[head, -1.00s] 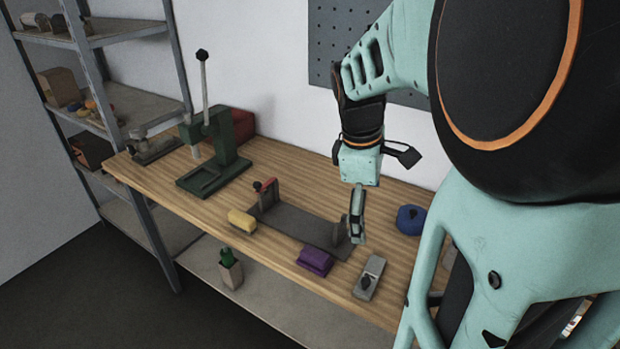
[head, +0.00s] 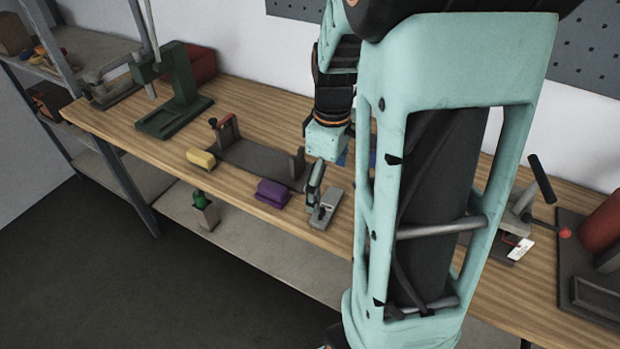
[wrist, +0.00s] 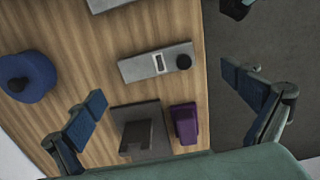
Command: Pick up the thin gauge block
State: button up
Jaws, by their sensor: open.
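I cannot pick out the thin gauge block with certainty. A flat grey piece (wrist: 112,3) is cut off by the top edge of the wrist view; I cannot tell what it is. A grey oblong tool with a dark round knob (wrist: 140,68) lies between and slightly beyond my fingertips in the wrist view; it also shows in the head view (head: 328,207). My gripper (wrist: 163,86) is open and empty, fingers wide apart, above the bench; in the head view (head: 316,186) one finger overlaps the grey tool.
A purple block (head: 272,192), a yellow block (head: 201,158) and a grey fixture (head: 255,158) are on the wooden bench (head: 240,100). A blue round object (wrist: 32,80) is at left in the wrist view. A green press (head: 182,85) stands at the bench's left. My arm hides the bench's middle.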

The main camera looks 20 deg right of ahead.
aim_at(328, 207)
jog(key=shift+w+d+f, duration=0.1)
jog(key=shift+f, duration=1.3)
jog(key=shift+w+d+f, duration=0.1)
jog(key=shift+f, duration=1.25)
jog(key=shift+c, duration=0.3)
jog(key=shift+s+a, duration=0.1)
jog(key=c, duration=2)
jog(key=shift+s, duration=0.1)
jog(key=c, duration=0.7)
